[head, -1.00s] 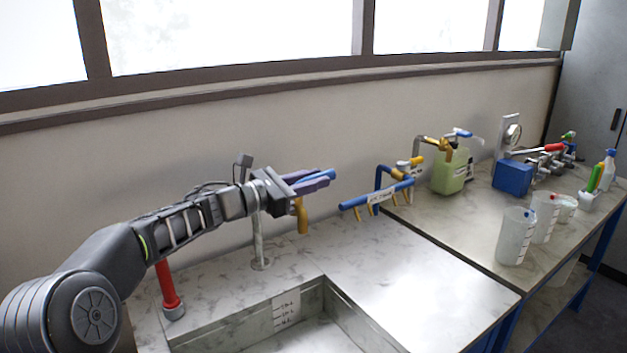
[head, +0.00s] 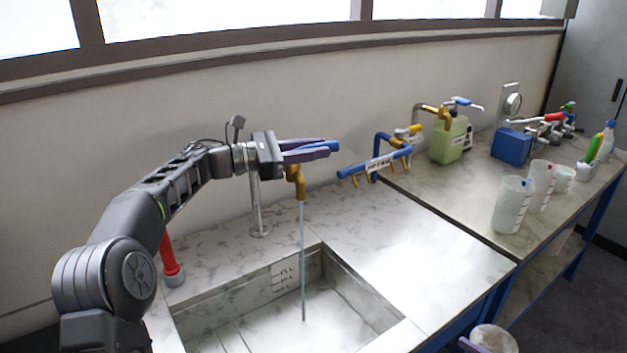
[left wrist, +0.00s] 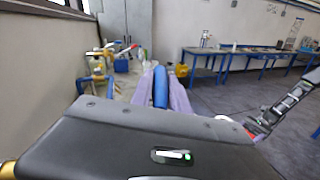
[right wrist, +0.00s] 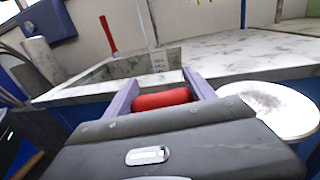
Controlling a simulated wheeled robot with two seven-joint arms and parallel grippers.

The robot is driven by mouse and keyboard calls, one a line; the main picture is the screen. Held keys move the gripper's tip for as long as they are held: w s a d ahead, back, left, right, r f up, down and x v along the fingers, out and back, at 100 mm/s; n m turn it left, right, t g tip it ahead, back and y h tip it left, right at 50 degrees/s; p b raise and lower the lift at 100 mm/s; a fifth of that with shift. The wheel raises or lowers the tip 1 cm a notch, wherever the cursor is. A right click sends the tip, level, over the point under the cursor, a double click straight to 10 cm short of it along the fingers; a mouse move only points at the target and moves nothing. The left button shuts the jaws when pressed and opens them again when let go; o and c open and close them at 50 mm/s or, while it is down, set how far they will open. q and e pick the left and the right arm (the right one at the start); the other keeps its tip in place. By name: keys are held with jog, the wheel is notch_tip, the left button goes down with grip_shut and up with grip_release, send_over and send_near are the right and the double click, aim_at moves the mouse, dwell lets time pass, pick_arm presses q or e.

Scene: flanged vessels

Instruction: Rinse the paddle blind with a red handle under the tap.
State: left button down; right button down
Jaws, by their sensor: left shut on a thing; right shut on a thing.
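My left gripper (head: 318,149) is shut on the blue lever (head: 328,145) of the brass tap (head: 298,183); the lever also shows between its fingers in the left wrist view (left wrist: 160,88). A thin stream of water (head: 302,255) falls from the spout into the sink (head: 335,325). My right gripper (right wrist: 160,90) is shut on the red handle of the paddle blind (right wrist: 160,99). The blind's pale round plate (right wrist: 270,108) is at the right in that view. In the head view the plate (head: 495,339) is at the bottom edge, right of the sink, apart from the stream.
A red upright post (head: 169,255) stands behind the sink's left part. A blue rack with brass hooks (head: 375,163) is right of the tap. A green canister (head: 449,140), a blue box (head: 511,145) and beakers (head: 511,205) stand on the right bench. The counter right of the sink is clear.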

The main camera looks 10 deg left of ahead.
pick_arm(q)
jog(key=c, duration=1.3)
grip_release()
jog(key=shift+a, duration=0.1)
jog(key=shift+s+a+f+b, duration=0.1)
jog(key=shift+s+a+b, duration=0.2)
jog(key=shift+a, duration=0.2)
jog(key=b+v, duration=0.2)
jog(key=v, duration=0.8)
jog(key=shift+s+a, duration=0.15)
jog(key=shift+a, duration=0.15)
jog(key=shift+d, duration=0.1)
